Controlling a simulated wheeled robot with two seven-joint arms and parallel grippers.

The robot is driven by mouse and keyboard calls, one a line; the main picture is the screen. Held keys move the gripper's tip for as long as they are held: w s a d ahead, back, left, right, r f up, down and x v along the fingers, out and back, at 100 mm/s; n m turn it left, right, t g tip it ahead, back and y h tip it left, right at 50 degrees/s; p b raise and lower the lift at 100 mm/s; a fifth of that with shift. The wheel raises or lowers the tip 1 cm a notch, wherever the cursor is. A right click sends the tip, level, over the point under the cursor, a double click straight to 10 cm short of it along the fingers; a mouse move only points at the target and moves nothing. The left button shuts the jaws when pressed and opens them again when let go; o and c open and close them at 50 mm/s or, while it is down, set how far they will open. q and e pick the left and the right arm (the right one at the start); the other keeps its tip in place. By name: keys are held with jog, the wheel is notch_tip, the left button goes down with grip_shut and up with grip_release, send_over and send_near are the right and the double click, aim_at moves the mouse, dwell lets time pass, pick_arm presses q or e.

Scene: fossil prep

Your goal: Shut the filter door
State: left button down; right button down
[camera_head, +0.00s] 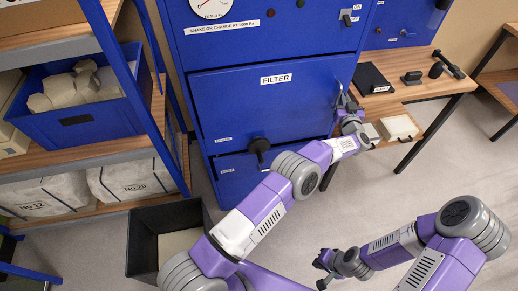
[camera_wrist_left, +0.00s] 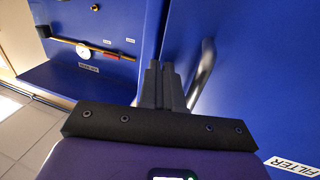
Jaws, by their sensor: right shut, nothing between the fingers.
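The filter door (camera_head: 265,103) is the wide blue panel labelled FILTER on the blue cabinet. It also fills the right of the left wrist view (camera_wrist_left: 262,75). It stands close to the cabinet front; I cannot tell whether it is fully flush. A bar handle (camera_wrist_left: 204,72) is at its right side. My left gripper (camera_head: 343,98) is at this edge, its fingers (camera_wrist_left: 164,78) together, right beside the handle; whether they touch it is unclear. A black knob (camera_head: 259,146) sits at the door's lower edge. My right gripper (camera_head: 320,270) is shut and empty, low over the floor.
A shelf at left holds a blue crate (camera_head: 75,122) of pale blocks and wrapped bundles. A black bin (camera_head: 137,240) stands on the floor below the cabinet. A wooden bench (camera_head: 425,72) with small dark items is at right. Floor at lower right is open.

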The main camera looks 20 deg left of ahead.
pick_arm(q)
jog(key=shift+w+a+r, duration=0.25)
jog(key=shift+a+r, duration=0.4)
jog(key=shift+a, duration=0.1)
jog(key=s+d+f+p, duration=0.1)
jog(key=s+d+p, duration=0.2)
jog(key=s+d, duration=0.8)
jog(key=s+a+f+m+g+h, duration=0.1)
jog(key=s+a+f+g+h, duration=0.25)
jog(key=a+f, duration=0.5)
jog(key=s+a+f+m+g+h, duration=0.25)
jog(key=s+a+f, duration=0.25)
jog(key=f, duration=0.6)
jog(key=s+a+f+g+h, duration=0.1)
jog(key=s+f+g, duration=0.1)
jog(key=s, duration=0.9)
jog(key=s+a+f+n+g+h, duration=0.1)
jog(key=s+g, duration=0.3)
jog(key=s, duration=0.6)
jog(key=s+a+f+n+g+h, duration=0.1)
jog(key=s+a+f+g+h, duration=0.2)
jog(key=s, duration=0.8)
jog(key=shift+s+a+g+b, duration=0.25)
jog(key=shift+s+g+b, duration=0.05)
jog(key=shift+g, duration=0.2)
jog(key=shift+f, duration=0.1)
